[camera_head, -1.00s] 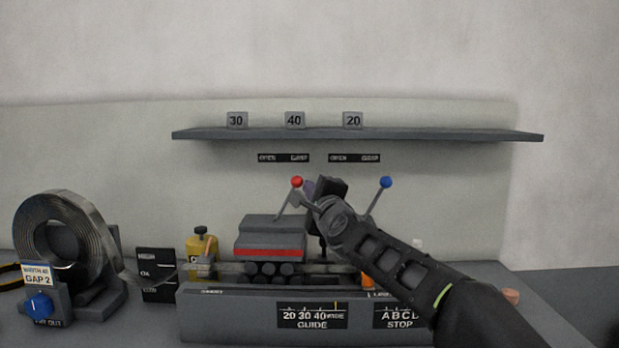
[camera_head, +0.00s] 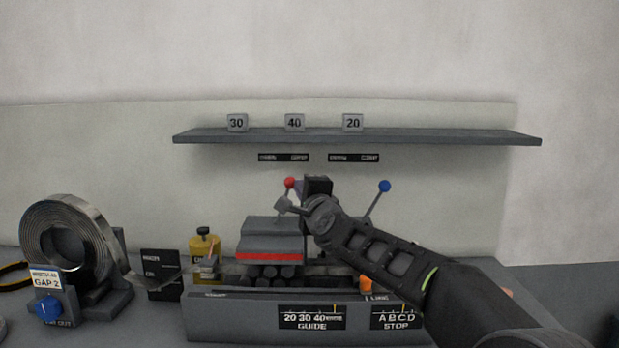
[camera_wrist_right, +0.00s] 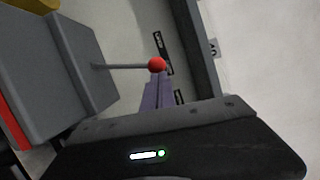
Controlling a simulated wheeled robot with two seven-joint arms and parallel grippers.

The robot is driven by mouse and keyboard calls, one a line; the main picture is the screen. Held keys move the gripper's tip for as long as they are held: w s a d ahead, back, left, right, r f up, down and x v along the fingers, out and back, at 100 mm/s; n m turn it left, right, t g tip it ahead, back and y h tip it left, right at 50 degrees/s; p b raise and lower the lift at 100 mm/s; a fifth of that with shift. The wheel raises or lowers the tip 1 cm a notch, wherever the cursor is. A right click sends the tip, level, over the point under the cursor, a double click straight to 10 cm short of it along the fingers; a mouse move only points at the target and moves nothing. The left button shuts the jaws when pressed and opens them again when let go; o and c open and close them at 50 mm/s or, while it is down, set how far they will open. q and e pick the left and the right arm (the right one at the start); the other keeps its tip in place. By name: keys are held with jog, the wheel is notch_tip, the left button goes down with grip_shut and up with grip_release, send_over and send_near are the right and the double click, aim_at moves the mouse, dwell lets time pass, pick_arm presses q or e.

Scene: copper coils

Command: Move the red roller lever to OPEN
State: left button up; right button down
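The red lever's ball (camera_head: 289,183) stands above the grey block with the red stripe (camera_head: 270,254), under the left OPEN/CLAMP label (camera_head: 283,157). My right gripper (camera_head: 299,187) is just to the right of the ball and partly hides the lever's rod. In the right wrist view the red ball (camera_wrist_right: 157,65) is at the tips of my purple fingers (camera_wrist_right: 157,88), touching or nearly so. The fingers are together, and the ball is not between them. The lever's rod runs left from the ball to the grey block. My left gripper is out of view.
A blue-ball lever (camera_head: 384,186) stands to the right, close to my right arm. A shelf (camera_head: 420,138) with number blocks hangs above. A metal coil (camera_head: 50,240) and a yellow container (camera_head: 204,246) are to the left.

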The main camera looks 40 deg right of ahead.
jog(key=w+a+r+n+g+p, duration=0.1)
jog(key=w+a+n+p, duration=0.5)
jog(key=p, duration=1)
jog(key=shift+a+r+g+p, duration=0.15)
jog(key=shift+a+g+p, duration=0.3)
jog(key=shift+a, duration=0.45)
jog(key=shift+a, duration=0.1)
